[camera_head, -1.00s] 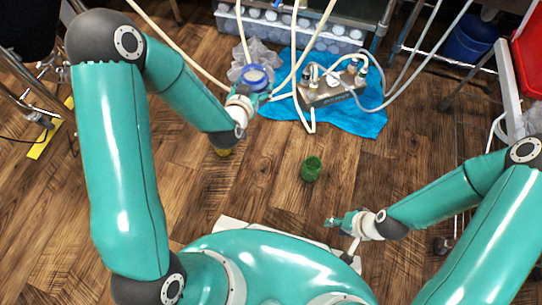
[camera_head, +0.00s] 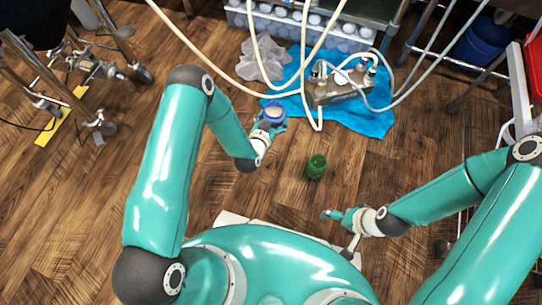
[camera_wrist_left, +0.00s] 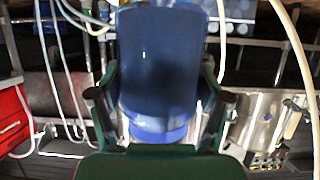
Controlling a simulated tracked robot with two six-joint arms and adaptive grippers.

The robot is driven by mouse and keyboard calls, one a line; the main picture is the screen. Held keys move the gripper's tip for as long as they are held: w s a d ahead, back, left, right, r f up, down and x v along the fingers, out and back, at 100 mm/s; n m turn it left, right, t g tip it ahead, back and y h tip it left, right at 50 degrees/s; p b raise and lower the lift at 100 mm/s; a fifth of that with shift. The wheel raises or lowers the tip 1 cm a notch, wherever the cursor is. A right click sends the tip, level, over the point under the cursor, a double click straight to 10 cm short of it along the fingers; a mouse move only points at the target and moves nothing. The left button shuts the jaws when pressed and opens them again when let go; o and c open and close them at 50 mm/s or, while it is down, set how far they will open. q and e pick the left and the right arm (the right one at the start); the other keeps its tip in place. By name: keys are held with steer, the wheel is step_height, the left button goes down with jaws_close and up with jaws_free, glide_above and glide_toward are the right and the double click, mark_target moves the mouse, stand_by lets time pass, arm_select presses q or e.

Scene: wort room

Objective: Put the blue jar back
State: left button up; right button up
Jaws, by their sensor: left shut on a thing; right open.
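The blue jar (camera_head: 273,109) is held in my left gripper (camera_head: 269,126), above the wooden floor near the left edge of the blue cloth. Its open top faces the head camera. In the left wrist view the jar (camera_wrist_left: 161,62) fills the middle between the two fingers (camera_wrist_left: 160,100), which are shut on its sides. A green jar (camera_head: 316,168) stands upright on the floor, to the right of and nearer than the blue jar. My right gripper (camera_head: 333,215) is open and empty, low over the floor near my base.
A crumpled clear plastic bag (camera_head: 262,62) lies left of the blue cloth (camera_head: 357,121). A metal pump-like device (camera_head: 338,87) with hoses sits on the cloth. Pale hoses hang close to the jar. A crate of bottles (camera_head: 300,27) stands behind.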

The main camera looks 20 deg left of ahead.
arm_select(q)
steer(key=f, duration=0.3)
steer(key=s+f+b, duration=0.1)
steer(key=shift+d+f, duration=0.3)
steer(key=shift+d, duration=0.05)
step_height(320, 180, down, 18)
steer(key=b, duration=0.8)
steer(key=shift+f+b, duration=0.2)
steer(key=shift+b, duration=0.2)
steer(key=shift+r, duration=0.1)
steer(key=o, duration=1.3)
